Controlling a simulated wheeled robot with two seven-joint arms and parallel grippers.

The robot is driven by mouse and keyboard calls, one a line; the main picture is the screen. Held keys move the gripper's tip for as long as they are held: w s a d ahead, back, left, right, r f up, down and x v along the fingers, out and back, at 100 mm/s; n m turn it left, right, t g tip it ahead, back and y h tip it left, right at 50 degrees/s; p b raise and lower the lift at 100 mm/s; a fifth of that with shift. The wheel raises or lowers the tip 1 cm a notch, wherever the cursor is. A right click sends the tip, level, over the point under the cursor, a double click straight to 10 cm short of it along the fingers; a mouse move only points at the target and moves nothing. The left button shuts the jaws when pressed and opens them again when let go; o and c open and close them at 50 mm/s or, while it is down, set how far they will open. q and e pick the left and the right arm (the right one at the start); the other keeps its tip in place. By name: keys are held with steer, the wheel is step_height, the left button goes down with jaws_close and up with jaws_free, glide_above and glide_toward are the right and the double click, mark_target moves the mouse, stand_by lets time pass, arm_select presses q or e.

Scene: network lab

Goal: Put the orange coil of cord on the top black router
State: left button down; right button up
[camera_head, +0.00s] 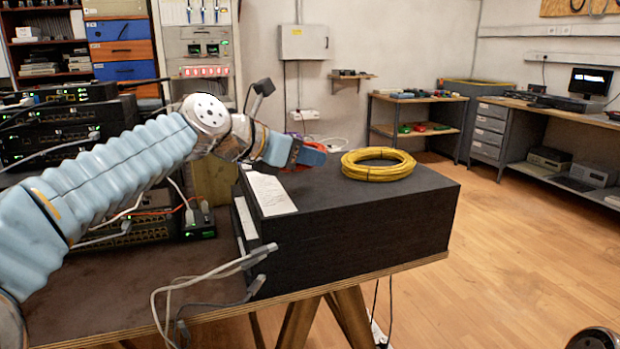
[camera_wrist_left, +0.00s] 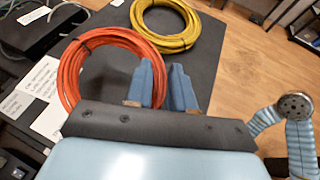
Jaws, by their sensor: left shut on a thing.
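My left gripper (camera_head: 304,154) is over the top of a large black box, shut on the orange coil of cord (camera_head: 312,147). The arm and fingers hide most of the coil in the head view. The top black router (camera_head: 62,94) lies on a stack of black devices at the left, partly behind my left arm. My right gripper is out of view.
A yellow coil (camera_head: 378,164) lies on the black box (camera_head: 350,235), close to the orange one. White papers (camera_head: 270,192) lie on the box's left edge. Grey cables (camera_head: 190,288) hang over the table's front edge. More devices with cables (camera_head: 130,235) stand below my arm.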

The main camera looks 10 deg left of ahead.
mark_target(309, 188)
arm_select(q)
steer(key=shift+w+f, duration=0.2)
steer(key=shift+f, duration=0.1)
step_height(309, 188, down, 4)
steer(key=shift+w+d+r+b, duration=0.15)
steer(key=shift+r+b, duration=0.1)
steer(key=shift+b, duration=0.6)
steer(key=shift+r, duration=0.1)
steer(key=c, duration=1)
jaws_free()
steer(key=shift+o, duration=0.2)
steer(key=v, duration=1.2)
